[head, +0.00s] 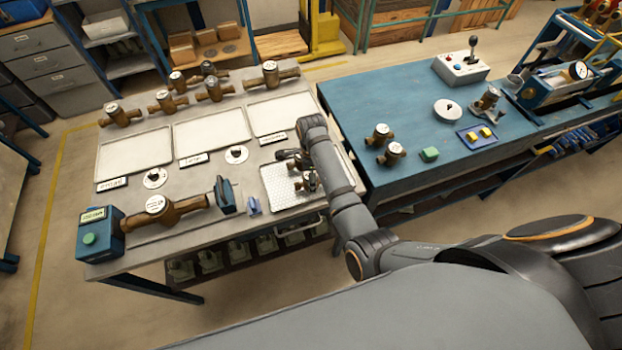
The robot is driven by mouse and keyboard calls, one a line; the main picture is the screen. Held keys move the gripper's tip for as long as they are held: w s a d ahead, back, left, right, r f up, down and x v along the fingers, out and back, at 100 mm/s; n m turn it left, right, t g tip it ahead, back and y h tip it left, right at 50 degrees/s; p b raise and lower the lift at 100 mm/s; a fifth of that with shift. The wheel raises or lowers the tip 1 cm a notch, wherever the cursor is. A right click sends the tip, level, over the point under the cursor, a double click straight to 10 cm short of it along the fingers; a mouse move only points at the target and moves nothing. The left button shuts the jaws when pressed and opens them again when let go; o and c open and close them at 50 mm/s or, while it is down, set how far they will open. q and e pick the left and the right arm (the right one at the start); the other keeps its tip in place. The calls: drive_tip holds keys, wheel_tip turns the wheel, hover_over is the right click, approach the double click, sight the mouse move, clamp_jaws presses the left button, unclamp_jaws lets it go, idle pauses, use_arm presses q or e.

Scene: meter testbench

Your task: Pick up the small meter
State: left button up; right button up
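A small dark brass meter (307,184) stands on a silver textured mat (275,190) at the right front of the grey bench. My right arm comes in from the right, and its gripper (291,158) is over the mat beside and just behind this meter. The arm link covers part of the mat. The fingers are too small and dark to tell whether they are open or touch the meter. Other small brass meters stand on the blue bench (380,134) and along the back of the grey bench (214,90). My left gripper is not in view.
The grey bench holds white trays (135,152) with labels. A larger brass meter (157,206) sits between blue clamps (98,235) at its front left. The blue bench (375,90) carries a joystick box (461,68), a white dish (447,110) and a green block (430,154).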

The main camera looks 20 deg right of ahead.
drive_tip(key=shift+f, duration=0.65)
drive_tip(key=shift+w, duration=0.1)
clamp_jaws()
